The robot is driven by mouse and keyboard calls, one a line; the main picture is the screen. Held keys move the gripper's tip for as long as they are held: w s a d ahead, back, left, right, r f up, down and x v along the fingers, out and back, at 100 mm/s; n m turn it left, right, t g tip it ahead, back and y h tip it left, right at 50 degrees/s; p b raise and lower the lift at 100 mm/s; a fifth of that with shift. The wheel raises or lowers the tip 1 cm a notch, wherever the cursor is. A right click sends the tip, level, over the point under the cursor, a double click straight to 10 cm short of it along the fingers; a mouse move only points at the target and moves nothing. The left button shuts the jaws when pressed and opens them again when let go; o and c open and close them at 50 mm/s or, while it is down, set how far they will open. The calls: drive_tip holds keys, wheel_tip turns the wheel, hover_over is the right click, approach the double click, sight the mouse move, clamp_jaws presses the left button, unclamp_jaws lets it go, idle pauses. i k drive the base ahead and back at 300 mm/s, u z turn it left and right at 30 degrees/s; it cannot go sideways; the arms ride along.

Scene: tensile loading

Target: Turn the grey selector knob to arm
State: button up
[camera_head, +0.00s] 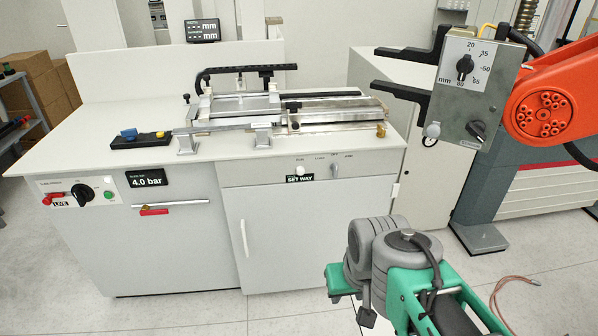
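A small pale grey knob (334,170) sits on the grey control strip (262,176) at the top of the right cabinet front, above the white door. Small labels run along the strip, too small to read surely, so I cannot tell which one the knob points at. A small display (299,178) beside it seems to read "SET WAY". My arm, green with grey rounded joints, is folded at the bottom right of centre, in front of and below the cabinet. Its end is mostly hidden behind its own links, and I see no clear pair of fingertips. Nothing of mine touches the knob.
An orange arm (545,105) at right carries a grey dial box (455,105) with black forked jaws (400,95) reaching left. A left panel has a black rotary knob (82,195). A red cable (510,290) lies on the floor.

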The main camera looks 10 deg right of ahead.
sight(334, 167)
drive_tip(key=u, duration=0.55)
drive_tip(key=i, duration=1)
